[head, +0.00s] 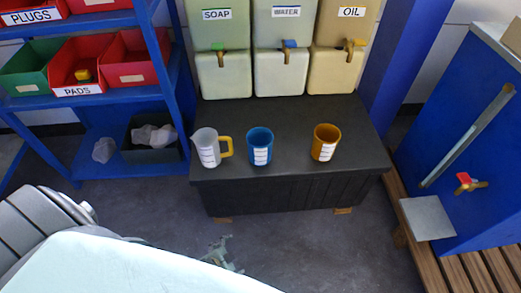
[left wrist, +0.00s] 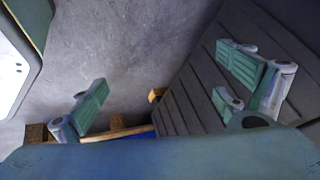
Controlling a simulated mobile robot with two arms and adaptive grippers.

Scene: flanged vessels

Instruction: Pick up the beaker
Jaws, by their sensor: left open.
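A pale jug-like beaker (head: 207,149) with a yellow handle and a printed label stands upright at the left of the dark bench top. A blue cup (head: 260,146) and an amber cup (head: 325,143), both labelled, stand to its right. In the left wrist view my left gripper (left wrist: 168,88) is open and empty, with its green-padded fingers wide apart. The floor and the bench's slatted side show beyond it; no beaker is in that view. In the head view a small greenish part (head: 222,252), probably of this gripper, shows low in front of the bench. My right gripper is not seen.
The dark bench (head: 290,185) has free room in front of the cups. Soap, water and oil dispensers (head: 282,72) stand behind. A blue shelf (head: 120,98) with bins is at the left. A blue panel (head: 450,150) and wooden slats are at the right.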

